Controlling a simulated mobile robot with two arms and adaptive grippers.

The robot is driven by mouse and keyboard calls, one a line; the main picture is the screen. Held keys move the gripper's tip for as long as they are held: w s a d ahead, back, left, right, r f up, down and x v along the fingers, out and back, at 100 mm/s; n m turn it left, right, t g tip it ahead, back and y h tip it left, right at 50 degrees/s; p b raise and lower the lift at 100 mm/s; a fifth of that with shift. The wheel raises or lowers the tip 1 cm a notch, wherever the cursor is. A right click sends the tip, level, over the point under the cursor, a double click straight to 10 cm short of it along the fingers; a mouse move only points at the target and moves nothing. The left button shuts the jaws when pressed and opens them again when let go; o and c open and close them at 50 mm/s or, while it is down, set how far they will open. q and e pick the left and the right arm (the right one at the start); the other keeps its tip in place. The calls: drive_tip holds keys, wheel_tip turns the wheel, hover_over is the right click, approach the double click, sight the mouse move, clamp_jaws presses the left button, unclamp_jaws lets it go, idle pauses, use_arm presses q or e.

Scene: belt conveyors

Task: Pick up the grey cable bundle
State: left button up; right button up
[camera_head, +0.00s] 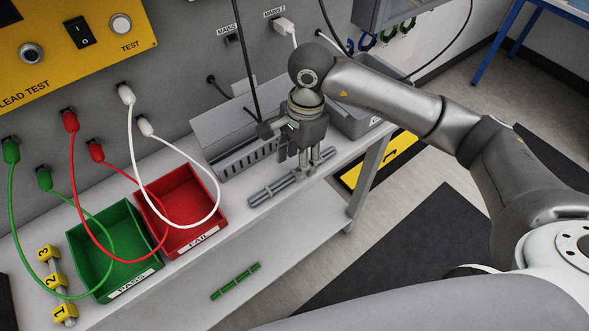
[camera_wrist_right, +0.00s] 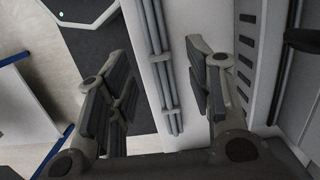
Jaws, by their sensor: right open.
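The grey cable bundle (camera_head: 272,190) lies on the white bench, in front of the slotted grey box. My right gripper (camera_head: 309,170) is above the right end of the bundle, pointing down, with its fingers apart. In the right wrist view the bundle (camera_wrist_right: 161,62) runs lengthwise between the two open fingers of the gripper (camera_wrist_right: 165,95). The jaws are empty; I cannot tell how far above the bundle the fingertips are. My left gripper does not show in either view.
A red FAIL bin (camera_head: 182,213) and a green PASS bin (camera_head: 115,248) stand to the left on the bench. A green bundle (camera_head: 235,281) lies on the lower shelf. The slotted grey box (camera_head: 243,160) stands close behind the grey bundle. Coloured cables hang from the panel.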

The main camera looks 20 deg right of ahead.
drive_tip(key=shift+s+a+f, duration=0.15)
drive_tip(key=shift+a+f, duration=0.05)
drive_tip(key=shift+f, duration=0.8)
drive_tip(key=shift+f+p, duration=0.3)
drive_tip(key=shift+f, duration=0.15)
drive_tip(key=c, duration=0.5)
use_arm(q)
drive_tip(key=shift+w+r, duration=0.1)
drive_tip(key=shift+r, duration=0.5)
use_arm(e)
clamp_jaws()
